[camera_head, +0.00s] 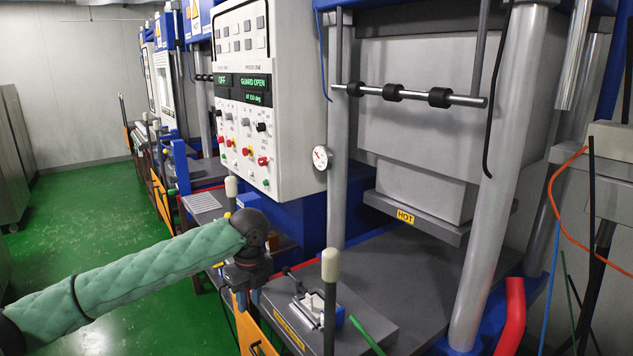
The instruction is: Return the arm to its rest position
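My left arm, in a padded green sleeve (130,272), reaches in from the lower left of the head view. Its black wrist (250,232) bends down, and my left gripper (245,300) points downward in front of the press's lower edge. Its two fingers look apart, with orange showing between them, and I see nothing held. My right gripper is not in view.
A control panel (245,100) reading "GUARD OPEN" stands just above the wrist. The press platen marked "HOT" (405,216) is to the right. A pale-capped post (331,265) and a small metal fixture (318,308) are close by. Green floor (90,230) is clear at left.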

